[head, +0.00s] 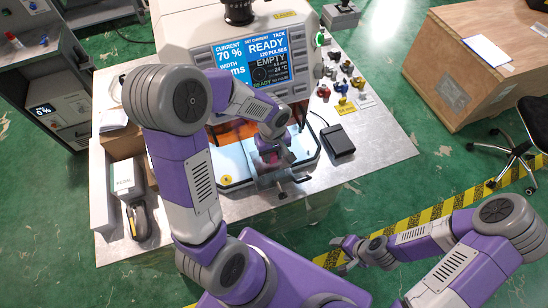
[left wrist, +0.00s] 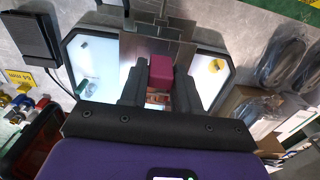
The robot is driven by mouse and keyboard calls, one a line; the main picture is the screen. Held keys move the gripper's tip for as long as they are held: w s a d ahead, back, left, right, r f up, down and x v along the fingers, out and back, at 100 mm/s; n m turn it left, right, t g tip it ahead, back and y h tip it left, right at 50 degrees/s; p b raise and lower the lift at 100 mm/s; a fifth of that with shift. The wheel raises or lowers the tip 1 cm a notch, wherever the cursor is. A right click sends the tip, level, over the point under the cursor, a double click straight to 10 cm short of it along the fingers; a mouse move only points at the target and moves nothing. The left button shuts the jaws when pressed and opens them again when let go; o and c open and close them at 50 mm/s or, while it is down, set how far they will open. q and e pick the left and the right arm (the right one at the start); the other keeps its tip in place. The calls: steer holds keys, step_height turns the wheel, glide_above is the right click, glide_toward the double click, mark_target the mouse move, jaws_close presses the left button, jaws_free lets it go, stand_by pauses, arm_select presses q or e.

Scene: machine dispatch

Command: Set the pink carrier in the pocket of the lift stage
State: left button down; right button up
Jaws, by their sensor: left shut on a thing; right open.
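The pink carrier (left wrist: 161,69) is a small block between the dark fingers of my left gripper (left wrist: 160,82) in the left wrist view. My left gripper is shut on it, in the bright bay at the front of the machine. In the head view the arm and gripper (head: 268,158) mostly hide the carrier. A grey metal plate, apparently the lift stage (left wrist: 150,50), lies right by the carrier. Whether the carrier is above the pocket or touching it I cannot tell. My right gripper (head: 345,252) is open and empty, away from the table at the lower right.
The machine's display (head: 250,62) reads READY and EMPTY. A black pedal-like box (head: 338,141) and several coloured knobs stand right of the bay. A scanner-like device (head: 138,218) lies on the left. The table's right front (head: 375,150) is clear.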

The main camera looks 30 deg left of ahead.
mark_target(274, 160)
arm_select(q)
steer(key=shift+w+f, duration=0.25)
steer(key=shift+f, duration=0.55)
step_height(274, 160, down, 2)
steer(key=shift+s+f, duration=0.1)
steer(key=shift+s, duration=0.05)
steer(key=shift+f, duration=0.4)
steer(key=c, duration=0.8)
jaws_free()
step_height(274, 160, up, 12)
steer(key=shift+p, duration=0.5)
